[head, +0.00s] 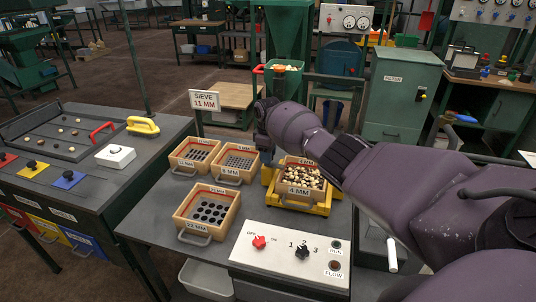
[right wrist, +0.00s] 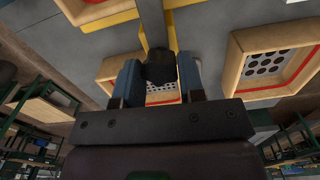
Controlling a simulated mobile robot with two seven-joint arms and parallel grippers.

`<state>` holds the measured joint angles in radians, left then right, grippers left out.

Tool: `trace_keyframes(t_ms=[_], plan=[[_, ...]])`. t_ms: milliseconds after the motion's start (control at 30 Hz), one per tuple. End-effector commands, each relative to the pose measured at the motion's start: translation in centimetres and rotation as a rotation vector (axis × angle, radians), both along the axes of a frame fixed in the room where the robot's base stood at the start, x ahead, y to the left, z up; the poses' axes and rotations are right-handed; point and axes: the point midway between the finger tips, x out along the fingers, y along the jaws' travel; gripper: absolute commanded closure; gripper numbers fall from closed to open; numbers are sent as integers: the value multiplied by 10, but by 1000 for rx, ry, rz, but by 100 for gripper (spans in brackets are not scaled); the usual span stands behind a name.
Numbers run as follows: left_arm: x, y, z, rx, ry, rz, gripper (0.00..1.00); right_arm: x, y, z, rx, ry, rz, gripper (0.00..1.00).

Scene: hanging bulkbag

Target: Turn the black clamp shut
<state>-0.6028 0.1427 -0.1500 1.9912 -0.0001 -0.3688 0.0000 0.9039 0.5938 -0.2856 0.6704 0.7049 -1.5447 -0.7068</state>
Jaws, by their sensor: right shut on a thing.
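The black clamp (right wrist: 160,68) shows in the right wrist view as a dark block with a black bar running up from it, beside a yellow strip. My right gripper (right wrist: 160,80) has its two blue fingers on either side of the block, shut on it. In the head view my right gripper (head: 264,143) is at the back left corner of the yellow sieve stand (head: 321,208). The clamp is hidden there behind the gripper and arm. A wooden 4 MM sieve (head: 299,191) full of pale pieces sits in the stand. My left gripper is not in view.
A control panel (head: 292,256) with a red knob and a black knob is in front. A dark bench (head: 130,190) stands left; a green hopper (head: 285,70) rises behind.

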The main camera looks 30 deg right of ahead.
Motion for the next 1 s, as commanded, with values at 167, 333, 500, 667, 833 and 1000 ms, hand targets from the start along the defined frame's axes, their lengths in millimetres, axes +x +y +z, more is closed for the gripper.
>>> trace_keyframes(t_ms=[167,333,500,667,833,1000], plan=[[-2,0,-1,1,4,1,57,0,1,0,1,-2,55,87],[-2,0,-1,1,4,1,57,0,1,0,1,-2,77,87],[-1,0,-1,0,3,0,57,0,1,0,1,-2,83,87],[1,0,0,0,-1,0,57,1,0,1,0,-2,82,87],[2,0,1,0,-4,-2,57,0,0,1,0,-1,82,47],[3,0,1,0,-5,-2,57,0,0,0,0,-1,81,38]])
